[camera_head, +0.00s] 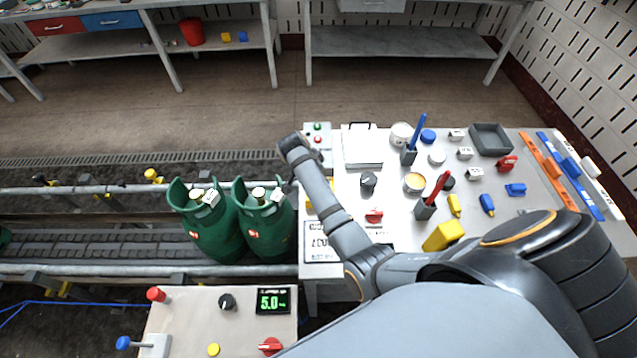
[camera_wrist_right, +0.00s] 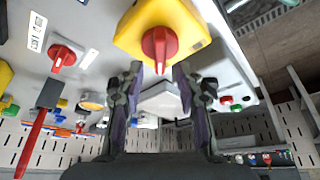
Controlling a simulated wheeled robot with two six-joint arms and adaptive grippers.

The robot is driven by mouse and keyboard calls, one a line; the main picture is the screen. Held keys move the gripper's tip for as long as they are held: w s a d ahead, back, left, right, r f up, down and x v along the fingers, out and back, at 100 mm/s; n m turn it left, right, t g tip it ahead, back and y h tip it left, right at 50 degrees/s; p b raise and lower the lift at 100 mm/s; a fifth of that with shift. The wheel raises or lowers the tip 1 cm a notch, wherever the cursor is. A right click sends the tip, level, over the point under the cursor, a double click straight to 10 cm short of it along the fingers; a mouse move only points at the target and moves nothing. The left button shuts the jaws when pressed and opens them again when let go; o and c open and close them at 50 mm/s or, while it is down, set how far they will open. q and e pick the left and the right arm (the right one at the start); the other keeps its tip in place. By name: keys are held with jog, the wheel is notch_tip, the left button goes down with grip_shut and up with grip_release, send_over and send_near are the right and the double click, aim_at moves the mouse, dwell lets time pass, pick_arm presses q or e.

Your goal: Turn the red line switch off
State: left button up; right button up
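In the right wrist view, a red rotary switch handle (camera_wrist_right: 160,48) sits on a yellow box (camera_wrist_right: 133,35). My right gripper (camera_wrist_right: 158,75) is open, with its two dark fingers apart. The handle's end lies between the fingertips in the picture; I cannot tell whether they touch it. In the head view, my right arm reaches to the table's left end and covers most of the yellow box (camera_head: 309,201), hiding its switch. My left gripper is in neither view.
Another red rotary switch (camera_head: 374,216) is on the table (camera_head: 400,238), and one (camera_head: 270,345) is on the near console (camera_head: 185,318). Two green gas cylinders (camera_head: 208,228) (camera_head: 265,228) stand on the conveyor (camera_head: 95,243) at left. A button box (camera_head: 318,141) stands beyond my wrist.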

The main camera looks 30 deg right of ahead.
notch_tip(320, 180, up, 7)
jog(key=shift+r, duration=0.15)
dwell(0.5)
